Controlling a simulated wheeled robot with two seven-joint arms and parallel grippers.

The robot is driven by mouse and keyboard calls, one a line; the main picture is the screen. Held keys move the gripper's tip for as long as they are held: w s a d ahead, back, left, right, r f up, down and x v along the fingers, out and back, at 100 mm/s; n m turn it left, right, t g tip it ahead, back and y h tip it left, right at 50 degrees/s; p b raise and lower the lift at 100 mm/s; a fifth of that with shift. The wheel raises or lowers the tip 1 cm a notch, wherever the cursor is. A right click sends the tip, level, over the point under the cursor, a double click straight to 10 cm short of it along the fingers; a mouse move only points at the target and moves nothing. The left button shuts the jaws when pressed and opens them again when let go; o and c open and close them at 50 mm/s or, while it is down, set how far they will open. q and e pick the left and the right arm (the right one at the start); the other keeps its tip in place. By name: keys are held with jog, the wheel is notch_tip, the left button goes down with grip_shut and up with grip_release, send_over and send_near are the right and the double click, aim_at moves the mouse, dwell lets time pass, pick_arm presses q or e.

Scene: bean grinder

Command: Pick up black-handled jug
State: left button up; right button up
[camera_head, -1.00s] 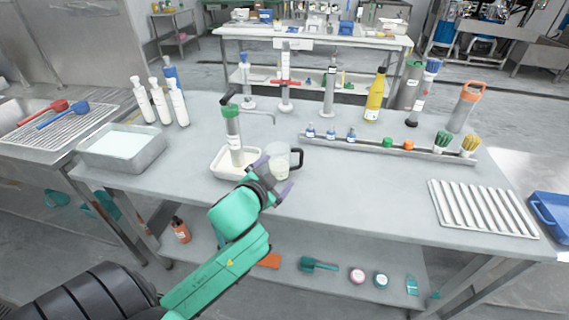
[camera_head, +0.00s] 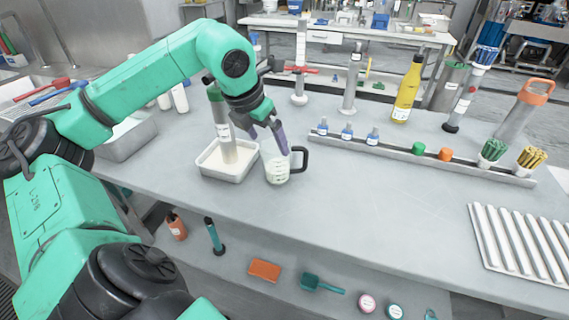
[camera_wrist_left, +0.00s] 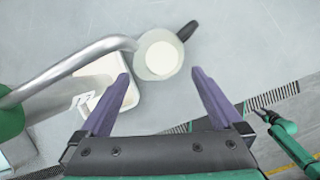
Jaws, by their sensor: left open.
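The jug (camera_head: 277,167) is clear with pale contents and a black handle (camera_head: 303,159) on its right side. It stands upright on the grey table, just right of a white tray (camera_head: 208,168) holding the grinder (camera_head: 222,125), a grey cylinder with a green top. My left gripper (camera_head: 271,141) is open above the jug, its purple fingers pointing down. In the left wrist view the jug (camera_wrist_left: 158,56) lies beyond and between the spread fingertips (camera_wrist_left: 160,72), its black handle pointing up and right. I cannot tell whether a finger touches it.
In the wrist view the grinder's metal crank arm (camera_wrist_left: 75,65) reaches close to the jug. A rack (camera_head: 420,158) with small bottles and brushes lies behind right. The table is clear right of the jug. A metal pan (camera_head: 128,137) stands left.

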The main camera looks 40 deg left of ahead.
aim_at(279, 162)
pick_arm(q)
jog(key=p+x, duration=0.1)
jog(key=x, duration=1)
jog(key=shift+w+f+p, duration=0.25)
jog(key=shift+f+p, duration=0.05)
jog(key=c, duration=1.2)
jog(key=shift+r, duration=0.15)
